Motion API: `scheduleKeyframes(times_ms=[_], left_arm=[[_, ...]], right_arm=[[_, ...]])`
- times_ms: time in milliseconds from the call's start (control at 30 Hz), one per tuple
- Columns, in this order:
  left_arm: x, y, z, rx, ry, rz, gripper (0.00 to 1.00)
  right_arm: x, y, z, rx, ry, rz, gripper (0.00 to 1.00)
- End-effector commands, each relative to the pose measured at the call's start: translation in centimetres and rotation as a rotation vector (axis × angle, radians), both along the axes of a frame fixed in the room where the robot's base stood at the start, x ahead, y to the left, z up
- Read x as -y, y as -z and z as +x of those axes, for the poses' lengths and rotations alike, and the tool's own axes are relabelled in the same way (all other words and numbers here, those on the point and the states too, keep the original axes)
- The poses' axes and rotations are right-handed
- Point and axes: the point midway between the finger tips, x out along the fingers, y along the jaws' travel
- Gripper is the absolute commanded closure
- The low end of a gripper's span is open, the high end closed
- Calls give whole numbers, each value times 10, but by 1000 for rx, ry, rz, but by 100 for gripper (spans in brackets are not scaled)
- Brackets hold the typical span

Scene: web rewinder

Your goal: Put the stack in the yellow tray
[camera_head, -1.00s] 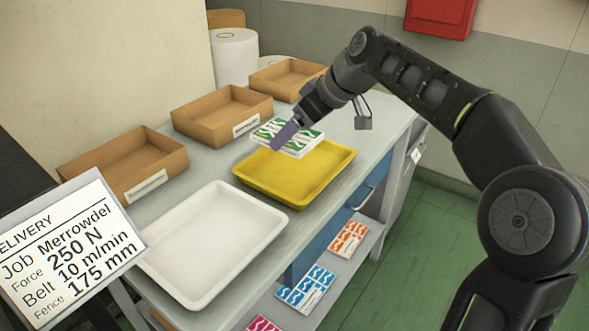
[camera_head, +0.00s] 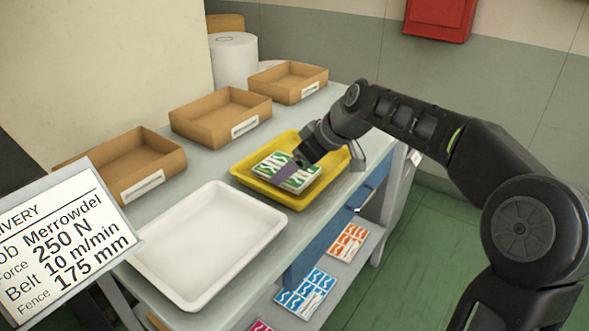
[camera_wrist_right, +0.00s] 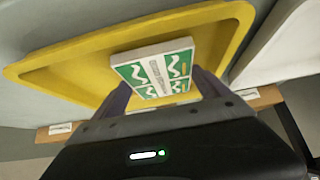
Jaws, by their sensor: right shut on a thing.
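The stack (camera_head: 287,169) is a flat block of green and white printed pieces. It is in the yellow tray (camera_head: 243,179), inside its rim, in the head view. My right gripper (camera_head: 296,170) is shut on the stack, with a purple finger across its near side. In the right wrist view the stack (camera_wrist_right: 157,68) sits between the purple fingers of my right gripper (camera_wrist_right: 163,92), with the yellow tray (camera_wrist_right: 70,52) around it. Whether the stack touches the tray floor is hard to tell. My left gripper is not in view.
A white tray (camera_head: 208,245) lies in front of the yellow tray. Three cardboard boxes (camera_head: 220,116) line the back of the grey table. Orange (camera_head: 348,240) and blue (camera_head: 306,292) printed stacks lie on a lower shelf. A sign (camera_head: 62,242) stands at the left front.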

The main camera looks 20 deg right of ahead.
Motion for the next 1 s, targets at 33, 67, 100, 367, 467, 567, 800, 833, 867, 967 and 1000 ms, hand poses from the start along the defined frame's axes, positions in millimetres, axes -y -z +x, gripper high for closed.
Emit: scheduleKeyframes(times_ms=[33,67,100,367,467,567,800,833,867,967,1000], left_arm=[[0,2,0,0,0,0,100],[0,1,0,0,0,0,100],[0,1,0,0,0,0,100],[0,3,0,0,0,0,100],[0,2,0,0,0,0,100],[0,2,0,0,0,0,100],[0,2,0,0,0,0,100],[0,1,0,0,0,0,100],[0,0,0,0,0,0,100],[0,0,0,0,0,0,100],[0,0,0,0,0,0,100]], right_arm=[[0,4,0,2,1,0,64],[0,5,0,2,1,0,64],[0,5,0,2,0,0,64],[0,7,0,3,0,-1,64],[0,7,0,1,1,0,8],[0,7,0,1,1,0,0],[0,6,0,1,1,0,0],[0,6,0,1,1,0,0],[0,4,0,1,1,0,0],[2,0,-2,2,2,-2,0],[4,-3,-5,2,2,-2,0]])
